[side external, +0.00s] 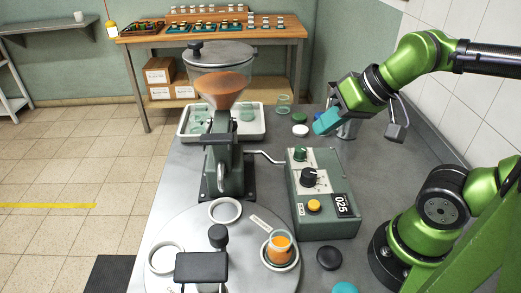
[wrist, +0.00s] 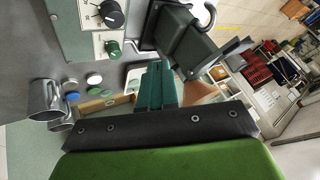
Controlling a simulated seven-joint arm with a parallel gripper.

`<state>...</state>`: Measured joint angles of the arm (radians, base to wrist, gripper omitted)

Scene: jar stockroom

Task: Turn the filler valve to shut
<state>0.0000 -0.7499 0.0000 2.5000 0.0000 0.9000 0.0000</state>
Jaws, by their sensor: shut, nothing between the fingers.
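The filler (side external: 228,165) is a dark grey stand with a hopper (side external: 223,88) of orange-brown filling on top. Its dark body also shows in the wrist view (wrist: 185,40). A jar (side external: 279,247) with orange filling sits in a ring on the round turntable (side external: 240,270), off to the right of the filler. My gripper (side external: 322,127) has teal fingers, shut and empty, above the bench right of the filler and behind the control box, apart from both. The fingers also show in the wrist view (wrist: 155,85).
A grey-green control box (side external: 320,200) with knobs and an orange button stands between filler and arm. A white tray (side external: 188,128) with glass jars is behind the filler. Loose lids (side external: 300,130) and a metal cup (side external: 348,130) are near my gripper. A dark lid (side external: 330,258) lies in front.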

